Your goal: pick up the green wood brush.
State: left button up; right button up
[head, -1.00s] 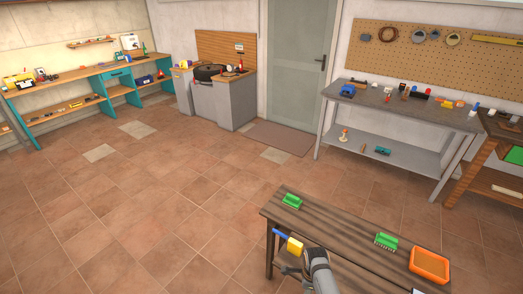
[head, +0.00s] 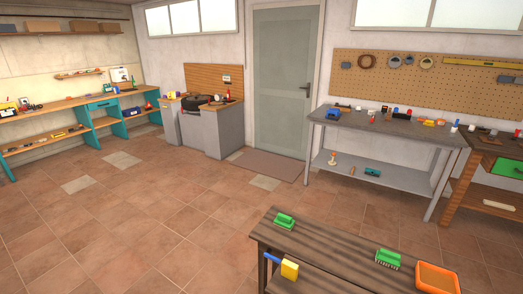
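Two green brushes lie apart on the dark wooden bench (head: 335,244) in the head view. One green brush (head: 285,221) is near the bench's far left end. The other green brush (head: 388,259), with bristles showing along its lower side, is further right, near the orange tray. I cannot tell from the picture which one is the wood brush. Neither of my grippers is in view, so their state is hidden.
A yellow-headed tool (head: 290,270) with a blue handle shows at the bench's near left edge; its support is unclear. An orange tray (head: 437,278) sits at the bench's right. A grey workbench (head: 385,128) stands behind. The tiled floor (head: 150,215) at left is open.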

aim_at(386, 257)
jog(key=z, duration=1.35)
